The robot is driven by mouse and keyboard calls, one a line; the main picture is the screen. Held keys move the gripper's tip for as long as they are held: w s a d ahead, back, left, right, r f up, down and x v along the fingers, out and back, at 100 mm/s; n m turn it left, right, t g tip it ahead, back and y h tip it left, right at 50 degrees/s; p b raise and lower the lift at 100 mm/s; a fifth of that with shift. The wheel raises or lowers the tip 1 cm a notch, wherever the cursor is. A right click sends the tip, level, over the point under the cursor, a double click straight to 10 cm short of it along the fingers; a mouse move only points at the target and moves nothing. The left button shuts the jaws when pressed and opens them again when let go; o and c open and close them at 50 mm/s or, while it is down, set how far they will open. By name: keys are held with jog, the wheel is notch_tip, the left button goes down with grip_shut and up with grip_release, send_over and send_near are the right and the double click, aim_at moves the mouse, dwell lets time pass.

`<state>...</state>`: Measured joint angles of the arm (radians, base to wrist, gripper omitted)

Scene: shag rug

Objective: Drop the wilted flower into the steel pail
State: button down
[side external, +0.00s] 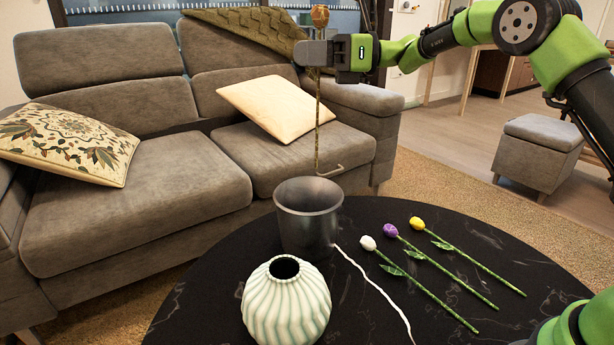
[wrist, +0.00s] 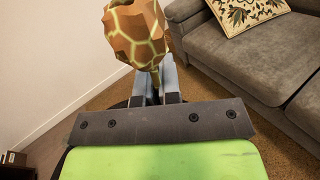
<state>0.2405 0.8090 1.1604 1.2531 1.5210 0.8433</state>
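My gripper (side external: 312,54) is shut on the stem of the wilted flower, held high and upright. In the wrist view the brown, pale-veined head (wrist: 137,35) hides part of my gripper's fingers (wrist: 158,80). The steel pail (side external: 308,230) stands upright on the black round table. In the side view the stem's lower end appears just above the pail's rim; the depth between them is hard to judge. The pail's bottom is hidden.
A pale ribbed vase (side external: 286,305) stands in front of the pail. A grey sofa (side external: 140,200) stands behind.

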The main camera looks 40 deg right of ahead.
notch_tip(320, 180, down, 14)
dwell(0.6)
jog(key=shift+r, duration=0.1)
jog(key=c, duration=1.2)
grip_release()
jog(key=shift+c, duration=0.2)
jog(key=v, duration=1)
